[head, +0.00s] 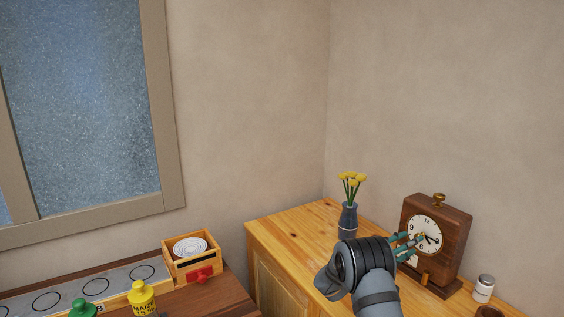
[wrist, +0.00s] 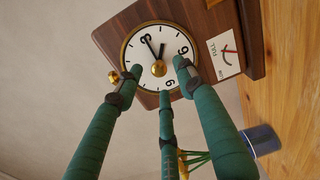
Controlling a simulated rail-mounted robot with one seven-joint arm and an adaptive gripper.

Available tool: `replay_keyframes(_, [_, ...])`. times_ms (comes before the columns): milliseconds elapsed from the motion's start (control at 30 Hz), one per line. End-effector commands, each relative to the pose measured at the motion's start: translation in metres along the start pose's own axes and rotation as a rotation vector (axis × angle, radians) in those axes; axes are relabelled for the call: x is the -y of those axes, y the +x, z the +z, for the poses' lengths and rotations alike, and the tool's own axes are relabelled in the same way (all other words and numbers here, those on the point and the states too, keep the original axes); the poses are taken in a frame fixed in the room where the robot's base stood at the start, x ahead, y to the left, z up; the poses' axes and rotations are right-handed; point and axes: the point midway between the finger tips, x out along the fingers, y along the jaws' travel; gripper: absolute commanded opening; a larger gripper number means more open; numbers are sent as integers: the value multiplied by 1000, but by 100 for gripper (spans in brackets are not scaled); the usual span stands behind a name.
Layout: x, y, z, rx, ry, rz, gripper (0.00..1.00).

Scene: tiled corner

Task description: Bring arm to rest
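My gripper (head: 412,243) is in front of a wooden clock (head: 453,232) on the cabinet in the head view. The clock has a round white dial with black hands and a brass knob on top. In the wrist view, the green fingers of my gripper (wrist: 160,76) are spread apart around the brass centre knob (wrist: 158,68) of the clock dial (wrist: 150,45). Gaps show between fingertips and knob, and nothing is held. Whether the fingertips touch the dial I cannot tell. Part of the dial is hidden behind the fingers.
A dark vase (head: 347,222) with yellow flowers stands on the wooden cabinet (head: 290,232) left of the clock. A white jar (head: 484,289) stands to the right. A wooden box (head: 191,267), a yellow bottle (head: 143,299) and a green-topped item (head: 83,308) are on the left table.

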Motion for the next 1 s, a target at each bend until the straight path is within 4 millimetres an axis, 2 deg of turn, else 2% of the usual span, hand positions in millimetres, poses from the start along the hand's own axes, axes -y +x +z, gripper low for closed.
replay_keyframes(233, [0, 55, 0, 2, 1, 2, 38])
replay_keyframes(300, [-8, 53, 0, -4, -44, 0, 38])
replay_keyframes(600, [-8, 53, 1, -2, -247, 0, 38])
replay_keyframes(700, [2, 29, -4, -7, -253, 3, 38])
replay_keyframes(1000, [2, -36, -4, -7, -249, 4, 38])
